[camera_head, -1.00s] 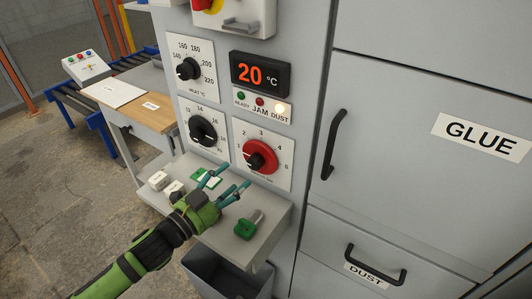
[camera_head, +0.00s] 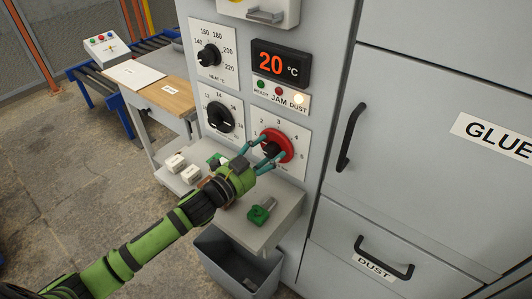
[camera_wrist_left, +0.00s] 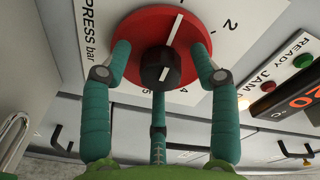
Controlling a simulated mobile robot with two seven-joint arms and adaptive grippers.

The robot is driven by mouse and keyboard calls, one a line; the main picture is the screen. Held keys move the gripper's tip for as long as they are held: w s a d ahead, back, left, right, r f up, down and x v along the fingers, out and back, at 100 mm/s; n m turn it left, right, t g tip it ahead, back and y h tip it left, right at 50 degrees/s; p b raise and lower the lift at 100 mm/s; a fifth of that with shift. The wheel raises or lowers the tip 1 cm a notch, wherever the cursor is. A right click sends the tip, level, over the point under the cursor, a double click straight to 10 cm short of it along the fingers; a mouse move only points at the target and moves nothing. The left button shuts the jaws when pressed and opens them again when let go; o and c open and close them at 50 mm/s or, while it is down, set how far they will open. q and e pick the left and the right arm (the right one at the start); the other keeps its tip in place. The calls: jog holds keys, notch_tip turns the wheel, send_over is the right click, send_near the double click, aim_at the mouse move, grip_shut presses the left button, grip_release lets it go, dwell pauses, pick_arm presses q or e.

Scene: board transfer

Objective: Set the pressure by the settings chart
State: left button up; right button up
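The red pressure dial (camera_head: 277,145) with a black hub is on the panel's lower right plate. In the left wrist view its plate reads PRESS bar and the red disc (camera_wrist_left: 142,28) fills the top middle. A white line crosses the disc and the black hub (camera_wrist_left: 160,68); I cannot tell the exact value it marks. My left gripper (camera_head: 258,156) is at the dial. In the wrist view its fingers (camera_wrist_left: 160,50) are spread on either side of the hub, over the disc's edges, with a gap to the hub. My right gripper is not in view. No readable settings chart shows.
A heat dial (camera_head: 209,57) and another black dial (camera_head: 219,117) sit left of the red one. A display (camera_head: 281,63) reads 20 °C above. Below are a shelf (camera_head: 285,208) with a green padlock (camera_head: 262,211) and a grey bin (camera_head: 224,262). Cabinet handles (camera_head: 350,137) stand out at right.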

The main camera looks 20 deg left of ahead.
pick_arm(q)
jog(key=c, duration=0.9)
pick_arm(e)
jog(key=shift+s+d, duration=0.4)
